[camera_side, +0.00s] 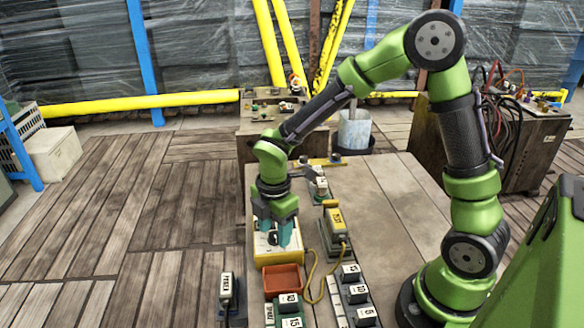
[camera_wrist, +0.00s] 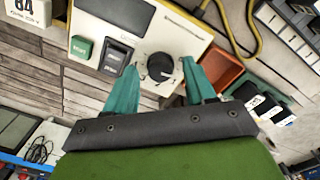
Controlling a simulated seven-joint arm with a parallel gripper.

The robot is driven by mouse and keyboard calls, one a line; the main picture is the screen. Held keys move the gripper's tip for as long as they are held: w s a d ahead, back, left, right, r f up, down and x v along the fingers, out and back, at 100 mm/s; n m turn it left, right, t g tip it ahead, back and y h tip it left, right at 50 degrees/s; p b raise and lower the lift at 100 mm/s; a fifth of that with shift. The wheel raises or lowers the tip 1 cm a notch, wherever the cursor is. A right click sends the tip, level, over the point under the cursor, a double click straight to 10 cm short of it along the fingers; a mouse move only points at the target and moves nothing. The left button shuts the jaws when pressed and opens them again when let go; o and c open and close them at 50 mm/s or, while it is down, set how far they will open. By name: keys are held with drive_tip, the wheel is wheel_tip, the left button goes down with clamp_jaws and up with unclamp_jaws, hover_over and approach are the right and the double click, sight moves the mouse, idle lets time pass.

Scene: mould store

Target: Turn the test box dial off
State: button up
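The test box (camera_side: 291,256) is cream and yellow and sits at the left edge of the table in the side view. In the wrist view its cream face (camera_wrist: 188,38) carries a round black dial (camera_wrist: 160,67), a black rocker switch (camera_wrist: 116,56), a green button (camera_wrist: 81,47) and a dark display (camera_wrist: 117,10). A small pale mark shows on the dial; its setting cannot be read. My gripper (camera_wrist: 160,70) has its teal fingers on either side of the dial, with small gaps visible. In the side view my gripper (camera_side: 278,232) points down over the box and partly hides its face.
A red-orange tray (camera_side: 283,279) stands just in front of the box. A yellow device (camera_side: 336,223) with a yellow cable stands to its right. Several numbered dark blocks (camera_side: 357,293) lie near the table's front. The table's right part (camera_side: 385,205) is clear.

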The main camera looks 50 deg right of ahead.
sight(276, 236)
wheel_tip(276, 236, up, 17)
drive_tip(key=shift+s, duration=0.25)
idle(0.4)
drive_tip(key=s+d+r+m+t+y, duration=0.1)
drive_tip(key=s+m+t, duration=0.5)
drive_tip(key=s+m, duration=0.6)
drive_tip(key=d+m+y, duration=0.1)
drive_tip(key=d+m, duration=0.1)
drive_tip(key=m, duration=0.6)
drive_tip(key=shift+d+r+m+t, duration=0.15)
drive_tip(key=shift+r+m+t, duration=0.1)
drive_tip(key=shift+m+t, duration=0.15)
